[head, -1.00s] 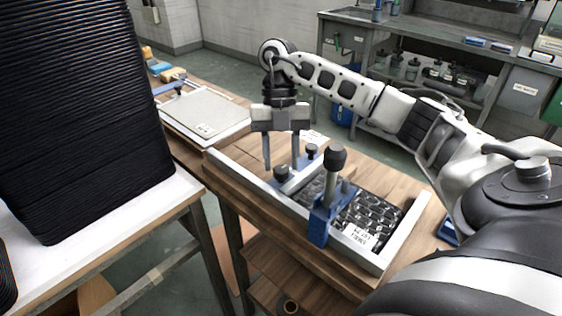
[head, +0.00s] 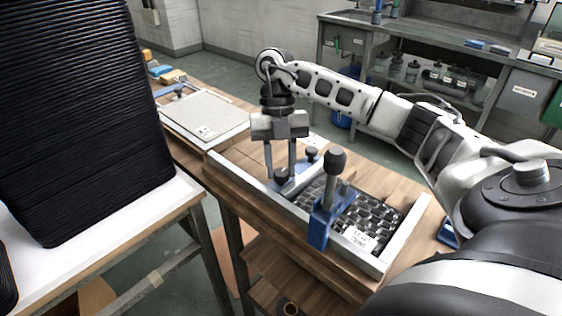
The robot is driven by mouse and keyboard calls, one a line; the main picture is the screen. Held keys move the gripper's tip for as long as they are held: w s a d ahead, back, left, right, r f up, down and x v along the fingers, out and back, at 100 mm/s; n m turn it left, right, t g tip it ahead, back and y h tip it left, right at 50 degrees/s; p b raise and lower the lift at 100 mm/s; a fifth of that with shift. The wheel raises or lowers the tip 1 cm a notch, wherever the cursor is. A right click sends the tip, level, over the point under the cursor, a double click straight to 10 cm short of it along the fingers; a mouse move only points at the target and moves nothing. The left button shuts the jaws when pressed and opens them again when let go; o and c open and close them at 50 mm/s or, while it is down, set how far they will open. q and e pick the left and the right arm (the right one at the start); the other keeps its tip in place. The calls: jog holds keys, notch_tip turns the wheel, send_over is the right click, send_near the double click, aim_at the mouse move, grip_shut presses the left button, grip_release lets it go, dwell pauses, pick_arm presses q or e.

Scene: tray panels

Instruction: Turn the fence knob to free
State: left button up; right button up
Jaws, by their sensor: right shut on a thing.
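The fence (head: 304,178) is a light bar lying across the framed tray (head: 404,236), at the left end of a dark patterned panel (head: 372,217). A black knob (head: 282,175) sits at the fence's near end on a blue mount. Another black knob (head: 312,153) stands at its far end. My right gripper (head: 281,172) points straight down, its fingers shut on the near knob, one on each side. Which way the knob is turned cannot be told. My left gripper is not in view.
A blue clamp (head: 320,222) with an upright black-topped handle (head: 336,162) stands on the tray's near rim, right of the gripper. A pale panel (head: 203,113) lies farther left on the bench. A tall black stack (head: 80,120) stands on the white table at left.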

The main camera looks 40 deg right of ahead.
jog(key=shift+r+n+p, duration=0.15)
jog(key=shift+n+p, duration=0.15)
jog(key=shift+n, duration=0.4)
jog(key=n, duration=0.1)
jog(key=n+h+p, duration=0.1)
jog(key=shift+w+a+n+g, duration=0.1)
jog(key=shift+a+n+g, duration=0.05)
jog(key=shift+n+g, duration=0.15)
jog(key=n+h, duration=0.1)
jog(key=n, duration=0.1)
jog(key=shift+a+n+p, duration=0.1)
jog(key=shift+n+p, duration=0.2)
jog(key=shift+n, duration=0.1)
jog(key=shift+n+h, duration=0.4)
jog(key=shift+n, duration=0.1)
jog(key=n+h, duration=0.1)
jog(key=n, duration=0.3)
jog(key=shift+a+h, duration=0.2)
jog(key=shift+h, duration=0.2)
jog(key=n+t+h, duration=0.1)
jog(key=n, duration=0.3)
jog(key=shift+a+b, duration=0.1)
jog(key=shift+b, duration=0.2)
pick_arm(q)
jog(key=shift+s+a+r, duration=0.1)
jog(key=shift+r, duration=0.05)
pick_arm(e)
jog(key=shift+n+h, duration=0.3)
jog(key=shift+n, duration=0.4)
jog(key=shift+s, duration=0.2)
